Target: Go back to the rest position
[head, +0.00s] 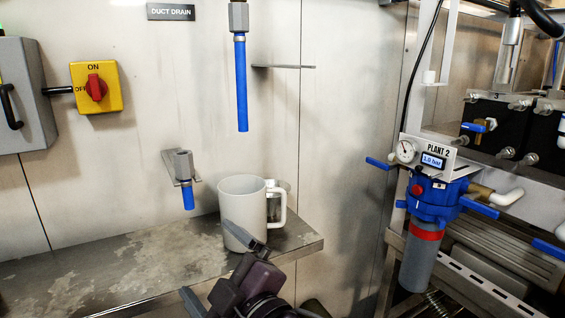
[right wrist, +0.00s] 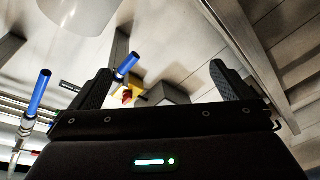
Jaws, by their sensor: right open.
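My right gripper (head: 217,268) is at the bottom centre of the head view, in front of the steel shelf's front edge. Its jaws are apart and nothing shows between them in the right wrist view (right wrist: 160,75). In the head view, one finger overlaps the lower front of a white mug (head: 240,200); whether they touch cannot be told. The mug stands upright on the shelf with its handle to the right. Part of it also shows at the top left of the right wrist view (right wrist: 82,10). My left gripper is not in view.
The steel shelf (head: 110,262) has clear room left of the mug. A blue hose (head: 241,85) hangs above the mug, and a short blue-tipped outlet (head: 187,195) is left of it. A blue filter unit (head: 436,200) with a gauge and levers stands right. A yellow switch (head: 96,88) is on the wall.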

